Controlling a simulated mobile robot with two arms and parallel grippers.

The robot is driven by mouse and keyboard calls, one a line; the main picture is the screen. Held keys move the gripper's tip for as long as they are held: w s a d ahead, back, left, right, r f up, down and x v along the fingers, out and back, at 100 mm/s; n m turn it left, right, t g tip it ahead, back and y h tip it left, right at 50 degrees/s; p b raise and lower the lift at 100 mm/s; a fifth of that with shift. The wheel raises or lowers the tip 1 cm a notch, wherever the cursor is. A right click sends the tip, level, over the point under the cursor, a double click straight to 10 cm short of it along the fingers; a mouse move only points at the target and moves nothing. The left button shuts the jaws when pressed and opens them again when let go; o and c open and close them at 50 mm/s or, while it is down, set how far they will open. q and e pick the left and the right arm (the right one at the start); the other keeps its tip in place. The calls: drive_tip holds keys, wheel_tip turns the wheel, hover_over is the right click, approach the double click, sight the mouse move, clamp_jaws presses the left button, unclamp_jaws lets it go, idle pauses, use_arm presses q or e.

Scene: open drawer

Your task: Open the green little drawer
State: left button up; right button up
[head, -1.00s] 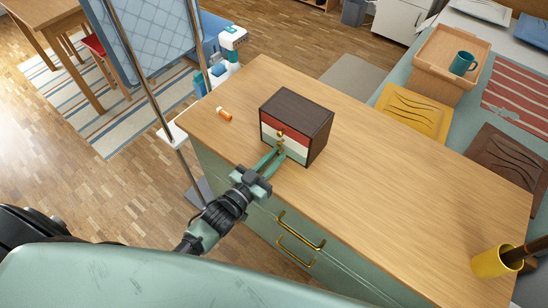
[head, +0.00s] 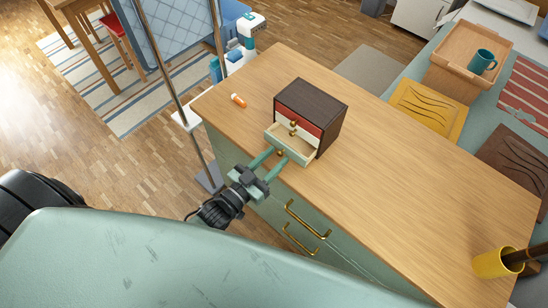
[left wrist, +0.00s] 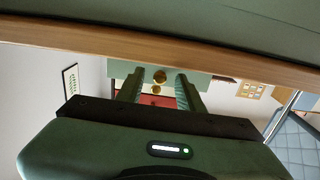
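The small dark brown cabinet (head: 318,101) stands on the wooden counter with red, white and green drawers. Its green little drawer (head: 302,157) at the bottom is pulled out, and its pale inside shows. My left gripper (head: 276,157) is in front of that drawer, with its two green fingers apart. In the left wrist view the green drawer front (left wrist: 205,76) shows beyond the fingers, with a gold knob (left wrist: 158,75) between them and a visible gap on each side. My right gripper is out of view.
An orange pill bottle (head: 238,100) lies on the wooden counter (head: 400,190) left of the cabinet. A yellow cup (head: 493,263) stands at the near right corner. Gold handles (head: 306,220) stick out from the counter's green front.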

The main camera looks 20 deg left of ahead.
use_arm(q)
drive_tip(key=v, duration=0.7)
drive_tip(key=shift+s+a+b, duration=0.15)
drive_tip(key=shift+s+b, duration=0.2)
drive_tip(key=shift+b, duration=0.1)
drive_tip(key=s+a+f+g+y, duration=0.1)
drive_tip(key=s+f+g, duration=0.15)
drive_tip(key=f, duration=0.55)
drive_tip(key=s+a+f+n+g+y, duration=0.1)
drive_tip(key=s+a+f+g+y, duration=0.15)
drive_tip(key=f, duration=0.55)
drive_tip(key=s+a+f+g+y, duration=0.1)
drive_tip(key=s+f+g, duration=0.15)
drive_tip(key=f, duration=0.65)
drive_tip(key=s+f+g, duration=0.4)
drive_tip(key=s+f, duration=0.4)
drive_tip(key=s, duration=0.3)
drive_tip(key=s+f+g+y, duration=0.1)
drive_tip(key=s+f+g, duration=0.3)
drive_tip(key=s+f, duration=0.3)
drive_tip(key=s, duration=0.5)
drive_tip(key=shift+d+f, duration=0.2)
drive_tip(key=shift+f, duration=0.2)
